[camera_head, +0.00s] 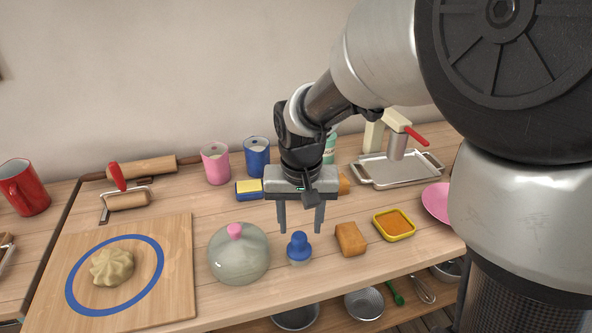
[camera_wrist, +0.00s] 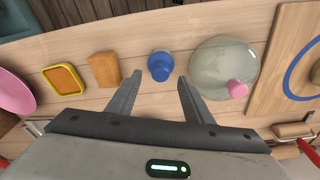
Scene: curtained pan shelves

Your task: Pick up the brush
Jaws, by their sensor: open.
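No object is plainly recognisable as a brush. A small blue knobbed piece with a paler base (camera_head: 299,246) stands upright near the front edge of the wooden counter; I cannot tell whether it is the brush. My gripper (camera_head: 301,231) points down close to it, open and empty, its fingers apart. In the wrist view, the blue piece (camera_wrist: 160,66) appears just beyond the gap between the fingertips of my gripper (camera_wrist: 158,77). A green-handled tool (camera_head: 394,291) lies on the shelf below, its far end hard to make out.
A glass dome with a pink knob (camera_head: 238,258) stands left of the blue piece, and a brown block (camera_head: 351,239) stands right. A yellow-rimmed tray (camera_head: 394,226) is farther right. Canisters (camera_head: 215,163), a sponge (camera_head: 249,190) and a metal tray (camera_head: 398,170) stand behind.

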